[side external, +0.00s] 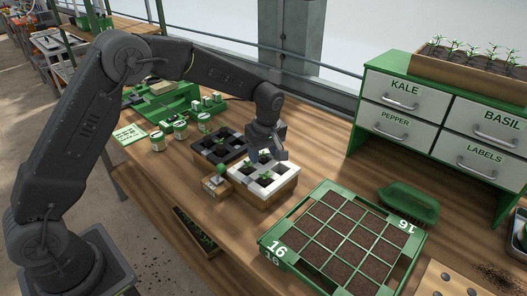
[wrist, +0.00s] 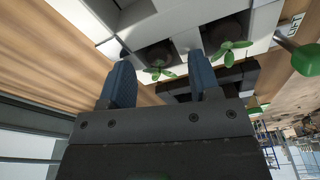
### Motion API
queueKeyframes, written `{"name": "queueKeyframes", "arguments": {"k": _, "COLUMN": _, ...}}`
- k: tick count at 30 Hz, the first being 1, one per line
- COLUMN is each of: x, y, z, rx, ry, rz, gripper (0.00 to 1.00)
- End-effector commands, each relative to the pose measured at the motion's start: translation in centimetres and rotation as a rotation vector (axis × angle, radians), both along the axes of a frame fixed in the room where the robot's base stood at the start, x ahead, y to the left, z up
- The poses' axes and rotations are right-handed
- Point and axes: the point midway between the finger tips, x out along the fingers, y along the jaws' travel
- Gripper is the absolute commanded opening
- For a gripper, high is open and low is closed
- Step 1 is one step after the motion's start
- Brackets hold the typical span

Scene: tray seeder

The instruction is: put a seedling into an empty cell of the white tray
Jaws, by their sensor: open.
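The white tray (side external: 291,172) sits on a wooden block on the bench. It also shows at the top of the wrist view (wrist: 100,14). One seedling (side external: 264,176) stands in it, and the wrist view shows two green seedlings at its dark cells, one (wrist: 232,48) at right and one (wrist: 158,72) between my fingers in the picture. My gripper (side external: 272,156) is over the white tray, jaws apart; the wrist view shows the two blue fingers (wrist: 160,78) with nothing clamped. The gripper hides part of the tray, so I cannot tell which cells are empty.
A large green tray (side external: 270,238) of soil cells marked 16 is at right front. A green brush (side external: 408,203) and drawer cabinet (side external: 370,93) stand farther right. Small tins (side external: 181,130) are at left.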

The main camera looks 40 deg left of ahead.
Motion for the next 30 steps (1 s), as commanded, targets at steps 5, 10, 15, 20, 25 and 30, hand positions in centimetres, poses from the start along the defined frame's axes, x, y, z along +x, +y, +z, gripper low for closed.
{"name": "queueKeyframes", "arguments": {"k": 5, "x": 0.0, "y": -0.1, "z": 0.7, "rx": -0.001, "ry": -0.002, "rz": 0.000, "gripper": 0.57}}
{"name": "queueKeyframes", "arguments": {"k": 10, "x": -0.1, "y": -0.5, "z": 3.4, "rx": 0.000, "ry": -0.005, "rz": -0.001, "gripper": 0.57}}
{"name": "queueKeyframes", "arguments": {"k": 15, "x": -0.2, "y": -1.1, "z": 7.2, "rx": -0.001, "ry": -0.006, "rz": 0.000, "gripper": 0.57}}
{"name": "queueKeyframes", "arguments": {"k": 20, "x": -0.3, "y": -1.6, "z": 10.5, "rx": -0.001, "ry": -0.005, "rz": 0.000, "gripper": 0.57}}
{"name": "queueKeyframes", "arguments": {"k": 25, "x": -0.4, "y": -1.9, "z": 12.7, "rx": -0.001, "ry": -0.003, "rz": 0.000, "gripper": 0.57}}
{"name": "queueKeyframes", "arguments": {"k": 30, "x": -0.5, "y": -2.0, "z": 13.6, "rx": 0.000, "ry": -0.001, "rz": 0.000, "gripper": 0.57}}
